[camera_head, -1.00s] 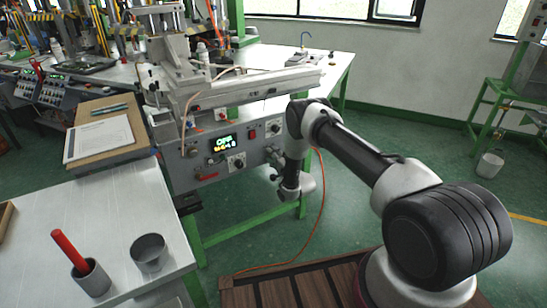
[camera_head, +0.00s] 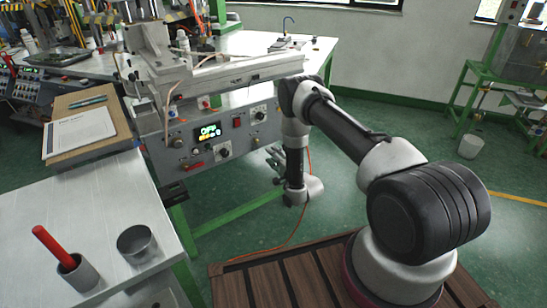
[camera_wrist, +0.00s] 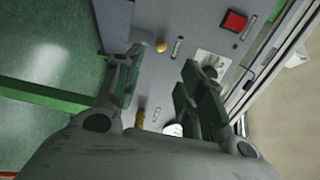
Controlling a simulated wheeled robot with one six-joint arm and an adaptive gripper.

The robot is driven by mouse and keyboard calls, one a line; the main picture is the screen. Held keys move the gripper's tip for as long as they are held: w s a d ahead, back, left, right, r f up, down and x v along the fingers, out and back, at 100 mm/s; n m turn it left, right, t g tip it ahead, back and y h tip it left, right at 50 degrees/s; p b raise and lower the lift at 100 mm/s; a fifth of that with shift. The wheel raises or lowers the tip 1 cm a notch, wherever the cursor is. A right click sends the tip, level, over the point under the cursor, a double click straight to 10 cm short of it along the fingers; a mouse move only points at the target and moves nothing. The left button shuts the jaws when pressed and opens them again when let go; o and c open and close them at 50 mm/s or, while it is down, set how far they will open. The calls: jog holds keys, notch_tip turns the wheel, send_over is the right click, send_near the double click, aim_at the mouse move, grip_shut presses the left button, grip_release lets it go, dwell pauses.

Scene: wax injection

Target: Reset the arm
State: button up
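My arm reaches from its base at the lower right up and over toward the control panel of the wax injection machine (camera_head: 170,160). My gripper (camera_head: 275,165) is beside the right end of the panel in the head view, small and partly behind my wrist. In the wrist view my gripper (camera_wrist: 158,90) has its two fingers apart with an empty gap between them. Through and beyond the gap shows the grey panel (camera_wrist: 205,48) with a red button (camera_wrist: 234,20), a dark knob and small yellowish fittings. I see nothing held.
A white table (camera_head: 90,215) at left holds a metal cup (camera_head: 137,245) and a small cup (camera_head: 78,275) with a red stick. A clipboard (camera_head: 80,135) lies behind. Green machine legs stand near my gripper. A bucket (camera_head: 470,146) is on open floor at right.

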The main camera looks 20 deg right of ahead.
jog(key=s+d+f+n+g+h, duration=0.1)
jog(key=s+f+n+g, duration=0.15)
jog(key=f, duration=0.35)
jog(key=s+f+n+g+h, duration=0.1)
jog(key=s+f+n+g, duration=0.1)
jog(key=s+f+g, duration=0.3)
jog(key=s+d+f+n+g+h, duration=0.1)
jog(key=s+d+n+g+h, duration=0.2)
jog(key=s+d+n+g, duration=0.15)
jog(key=s+d+r+n, duration=0.1)
jog(key=s+r, duration=1)
jog(key=r, duration=0.8)
jog(key=s+d+r+n, duration=0.2)
jog(key=s+r, duration=0.9)
jog(key=r, duration=0.8)
jog(key=s+d+r+n+h, duration=0.1)
jog(key=s+d+r+n, duration=0.1)
jog(key=s+r, duration=0.9)
notch_tip(320, 180, up, 9)
jog(key=shift+s+d+f+g, duration=0.1)
jog(key=shift+s+d+g, duration=0.05)
jog(key=shift+s+g, duration=0.25)
